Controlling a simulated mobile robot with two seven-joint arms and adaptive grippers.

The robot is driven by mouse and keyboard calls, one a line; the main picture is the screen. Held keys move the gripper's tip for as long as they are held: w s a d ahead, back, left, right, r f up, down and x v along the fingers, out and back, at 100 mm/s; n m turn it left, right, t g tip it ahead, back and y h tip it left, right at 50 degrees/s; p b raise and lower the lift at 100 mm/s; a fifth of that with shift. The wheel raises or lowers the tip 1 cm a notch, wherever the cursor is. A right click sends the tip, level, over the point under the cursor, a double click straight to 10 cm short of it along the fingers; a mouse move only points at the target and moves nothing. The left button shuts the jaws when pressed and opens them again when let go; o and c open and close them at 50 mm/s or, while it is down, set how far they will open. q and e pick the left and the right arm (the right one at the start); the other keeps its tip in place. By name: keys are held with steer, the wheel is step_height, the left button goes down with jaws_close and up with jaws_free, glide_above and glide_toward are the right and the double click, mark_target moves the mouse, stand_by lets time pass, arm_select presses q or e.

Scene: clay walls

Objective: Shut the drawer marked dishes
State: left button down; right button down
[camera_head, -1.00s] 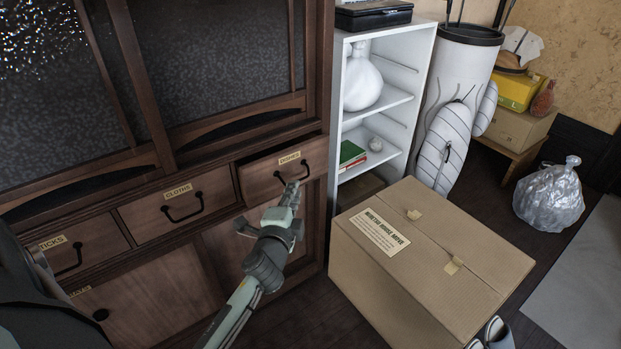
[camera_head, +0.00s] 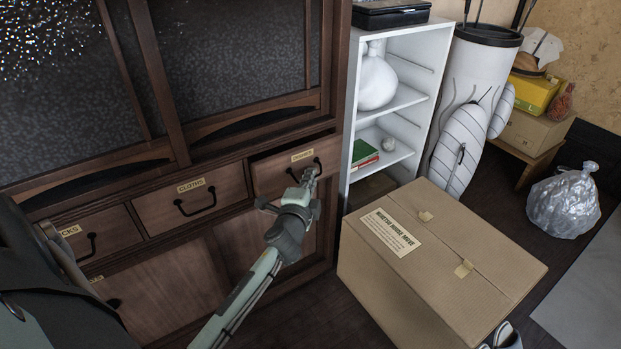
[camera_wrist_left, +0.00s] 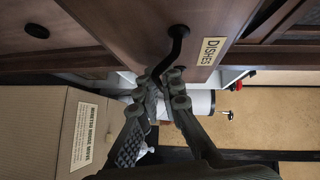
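The drawer marked dishes (camera_head: 273,176) is the right one in the cabinet's row. Its wooden front stands out a little from the cabinet, with a dark gap along the top. Its label also shows in the left wrist view (camera_wrist_left: 211,50). My left gripper (camera_head: 308,178) is at this drawer's black handle. In the left wrist view the handle (camera_wrist_left: 176,42) runs down between the fingertips of my left gripper (camera_wrist_left: 163,80), which are close together around it. The fingers hide part of the handle. My right gripper is not in view.
The drawer marked cloths (camera_head: 160,208) is at the left and looks shut. A large cardboard box (camera_head: 440,260) stands on the floor to the right of my left arm. A white shelf (camera_head: 412,100) stands beside the cabinet. A silver bag (camera_head: 563,203) lies farther right.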

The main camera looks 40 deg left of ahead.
mark_target(299, 172)
arm_select(q)
steer(key=a, duration=0.1)
steer(key=w+a, duration=0.1)
steer(key=a, duration=0.2)
steer(key=shift+w, duration=0.25)
steer(key=shift+r, duration=0.1)
steer(key=shift+a, duration=0.1)
steer(key=c, duration=2)
jaws_free()
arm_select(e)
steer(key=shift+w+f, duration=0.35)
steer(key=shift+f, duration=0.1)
